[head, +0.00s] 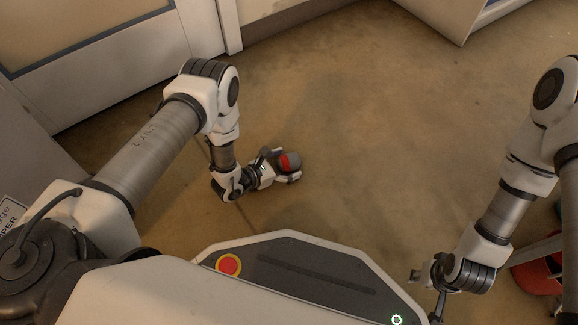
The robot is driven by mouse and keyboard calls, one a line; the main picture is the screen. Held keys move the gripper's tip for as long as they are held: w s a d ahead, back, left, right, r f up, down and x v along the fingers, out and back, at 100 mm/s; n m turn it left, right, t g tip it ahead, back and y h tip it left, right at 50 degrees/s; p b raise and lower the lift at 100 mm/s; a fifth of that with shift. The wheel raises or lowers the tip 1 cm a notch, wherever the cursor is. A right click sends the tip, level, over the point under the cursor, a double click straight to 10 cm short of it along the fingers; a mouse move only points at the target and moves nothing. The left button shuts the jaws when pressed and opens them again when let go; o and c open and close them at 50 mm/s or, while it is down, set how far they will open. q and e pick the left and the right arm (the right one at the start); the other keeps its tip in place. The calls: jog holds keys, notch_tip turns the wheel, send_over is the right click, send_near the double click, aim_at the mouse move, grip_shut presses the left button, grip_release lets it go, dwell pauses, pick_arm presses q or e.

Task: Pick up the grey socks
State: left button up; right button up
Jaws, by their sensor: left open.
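The grey socks (290,159) appear as a small rounded dark grey bundle with a red patch, low over or on the brown floor ahead of my base. My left gripper (281,167) is open right at the bundle, with a white finger part along its lower right side. The gripper partly hides the bundle, and I cannot tell whether the fingers touch it. My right gripper (425,292) is at the lower right beside my base, far from the socks. It shows only in part, and its finger opening is unclear.
A red object (540,275), perhaps a bucket, stands at the right edge, partly behind my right arm. A white door (115,70) and wall are at the upper left, and a pale panel (440,15) is at the top right. The middle floor is clear.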

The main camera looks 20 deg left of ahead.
pick_arm(q)
jog(key=shift+r, duration=0.1)
jog(key=shift+c, duration=0.2)
jog(key=c, duration=1.2)
jog(key=shift+r, duration=0.15)
